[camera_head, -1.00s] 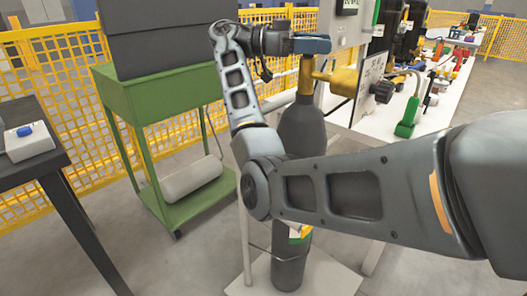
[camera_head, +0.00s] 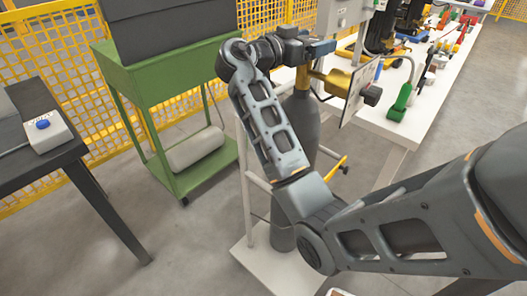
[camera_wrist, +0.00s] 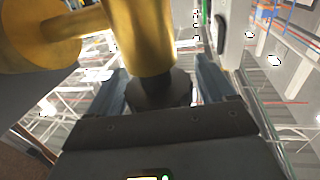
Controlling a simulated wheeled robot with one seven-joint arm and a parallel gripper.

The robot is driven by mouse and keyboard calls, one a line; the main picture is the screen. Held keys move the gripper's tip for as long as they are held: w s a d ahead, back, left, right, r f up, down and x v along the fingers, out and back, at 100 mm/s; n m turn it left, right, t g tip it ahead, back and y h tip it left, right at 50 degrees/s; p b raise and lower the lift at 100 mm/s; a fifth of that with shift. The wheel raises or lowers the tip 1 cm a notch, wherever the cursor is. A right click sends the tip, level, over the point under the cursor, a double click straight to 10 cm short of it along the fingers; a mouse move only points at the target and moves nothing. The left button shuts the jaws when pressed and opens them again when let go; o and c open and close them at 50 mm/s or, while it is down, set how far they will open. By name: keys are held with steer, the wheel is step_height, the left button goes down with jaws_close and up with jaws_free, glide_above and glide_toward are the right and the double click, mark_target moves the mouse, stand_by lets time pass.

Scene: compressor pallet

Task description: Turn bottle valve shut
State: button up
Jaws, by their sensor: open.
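A dark grey gas bottle (camera_head: 296,125) stands upright on a white stand base, partly hidden by my arm. Its brass valve (camera_head: 304,77) is on top, with a brass side outlet reaching right. My gripper (camera_head: 318,48) is at the top of the valve, its blue jaws level. In the wrist view the jaws are apart, one on each side of a black knob (camera_wrist: 160,92) at the end of the brass valve body (camera_wrist: 143,38). The knob lies between the fingers; I cannot tell whether they touch it.
A plate with a dark knob (camera_head: 372,95) is beside the valve on the right. A white bench (camera_head: 398,128) with several tools and parts runs behind it. A green trolley (camera_head: 165,75) stands left, and a dark table (camera_head: 62,157) with a blue-button box (camera_head: 46,130) is far left.

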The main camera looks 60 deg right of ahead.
steer(key=n+t+p, duration=0.1)
steer(key=t+p, duration=0.1)
steer(key=n+t+h+p, duration=0.1)
steer(key=n+t+p, duration=0.1)
steer(key=t+p, duration=0.1)
steer(key=n+t+p, duration=0.2)
steer(key=p, duration=0.1)
steer(key=shift+w+r+t+h, duration=0.25)
steer(key=shift+r+t+h, duration=0.05)
steer(key=a+f+n+t+y+b, duration=0.1)
steer(key=a+f+n+t+y, duration=0.2)
steer(key=a+f, duration=0.3)
steer(key=s+a+f+n+t+y+b, duration=0.1)
steer(key=a+f+n+t+y, duration=0.2)
steer(key=a, duration=0.9)
steer(key=s+a+f+n+t+y+b, duration=0.1)
steer(key=a+f+n+t+y, duration=0.2)
steer(key=a+f+n+t, duration=0.2)
steer(key=shift+s+a+f+n, duration=0.25)
steer(key=shift+a+f+n, duration=0.65)
steer(key=shift+a+f, duration=1.05)
